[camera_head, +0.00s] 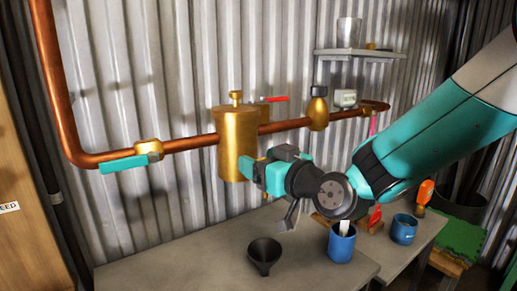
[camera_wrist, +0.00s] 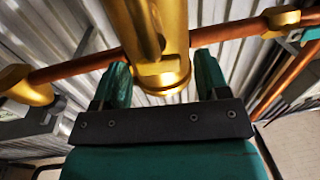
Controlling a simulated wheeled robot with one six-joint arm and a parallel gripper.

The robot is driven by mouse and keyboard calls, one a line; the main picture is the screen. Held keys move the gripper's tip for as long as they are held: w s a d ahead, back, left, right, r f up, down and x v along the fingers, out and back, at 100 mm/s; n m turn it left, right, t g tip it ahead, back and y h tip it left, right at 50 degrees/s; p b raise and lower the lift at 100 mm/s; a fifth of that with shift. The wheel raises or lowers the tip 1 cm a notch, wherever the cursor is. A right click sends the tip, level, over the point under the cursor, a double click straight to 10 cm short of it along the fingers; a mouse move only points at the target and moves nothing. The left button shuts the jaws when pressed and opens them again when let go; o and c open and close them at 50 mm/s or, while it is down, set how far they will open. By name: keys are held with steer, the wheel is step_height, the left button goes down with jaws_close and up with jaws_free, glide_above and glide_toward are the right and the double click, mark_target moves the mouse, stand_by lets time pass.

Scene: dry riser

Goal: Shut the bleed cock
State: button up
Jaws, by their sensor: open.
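A brass cylinder (camera_head: 237,142) with a small knob on top hangs in the copper pipe. A red lever (camera_head: 275,99) sticks out to the right near its top. I cannot tell for sure that this lever is the bleed cock's handle. My gripper (camera_head: 250,170) is at the cylinder's lower right, its tips close to the brass. In the wrist view my gripper (camera_wrist: 162,78) is open, with one teal finger on each side of the cylinder (camera_wrist: 172,30). Whether the fingers touch it, I cannot tell. The red lever does not show in the wrist view.
The copper pipe (camera_head: 190,143) runs along the corrugated wall. A teal lever (camera_head: 123,164) sits on its left valve, and a black-topped fitting (camera_head: 318,106) is further right. A black funnel (camera_head: 264,255) and blue cups (camera_head: 341,245) stand on the bench below. A shelf (camera_head: 360,53) is above.

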steer(key=shift+w+a, duration=0.35)
steer(key=shift+w, duration=0.05)
steer(key=c, duration=0.9)
steer(key=shift+r+p, duration=0.1)
steer(key=shift+p, duration=0.35)
